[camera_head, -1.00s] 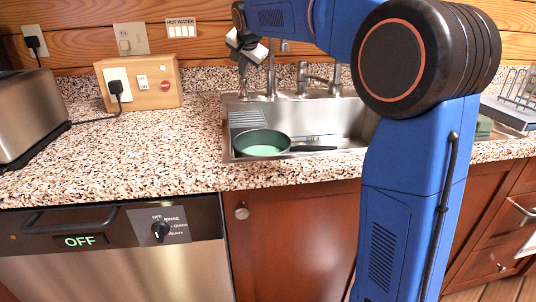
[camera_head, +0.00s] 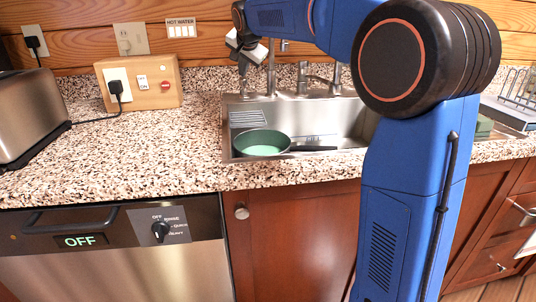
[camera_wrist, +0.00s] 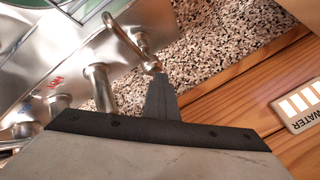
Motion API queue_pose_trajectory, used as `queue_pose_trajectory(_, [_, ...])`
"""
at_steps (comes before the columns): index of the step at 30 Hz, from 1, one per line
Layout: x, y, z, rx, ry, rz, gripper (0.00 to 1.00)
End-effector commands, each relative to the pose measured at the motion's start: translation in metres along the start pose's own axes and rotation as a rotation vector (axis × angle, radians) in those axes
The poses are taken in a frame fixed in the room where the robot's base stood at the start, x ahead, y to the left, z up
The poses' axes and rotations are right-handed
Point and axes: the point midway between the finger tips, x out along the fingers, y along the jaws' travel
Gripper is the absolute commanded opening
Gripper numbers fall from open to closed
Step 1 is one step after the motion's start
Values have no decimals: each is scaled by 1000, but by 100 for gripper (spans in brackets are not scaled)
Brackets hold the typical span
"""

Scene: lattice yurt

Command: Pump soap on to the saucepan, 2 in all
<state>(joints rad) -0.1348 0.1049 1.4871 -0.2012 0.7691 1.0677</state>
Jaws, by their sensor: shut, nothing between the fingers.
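The dark green saucepan (camera_head: 250,135) sits in the left part of the sink, its black handle pointing right. Its inner bottom looks pale green; I cannot tell whether soap lies on it. A bit of its rim shows at the top left of the wrist view. My gripper (camera_head: 243,72) is behind the sink's back left corner, pointing down. In the wrist view my gripper (camera_wrist: 160,85) is shut and empty. Its tip is at the end of a thin curved metal fitting (camera_wrist: 133,38), probably the soap pump; I cannot tell whether they touch.
The steel sink (camera_head: 345,118) has taps (camera_head: 335,78) along its back edge. A wooden socket box (camera_head: 160,85) and a toaster (camera_head: 30,110) stand on the left of the speckled counter (camera_head: 130,150). The wooden wall is close behind the gripper.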

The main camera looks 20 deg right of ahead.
Motion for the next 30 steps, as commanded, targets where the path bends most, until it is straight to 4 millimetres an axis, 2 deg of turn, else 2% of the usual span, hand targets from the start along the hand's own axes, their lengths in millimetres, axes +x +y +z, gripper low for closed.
queue_pose_trajectory(30, [8,6,6,0,-2,3,0])
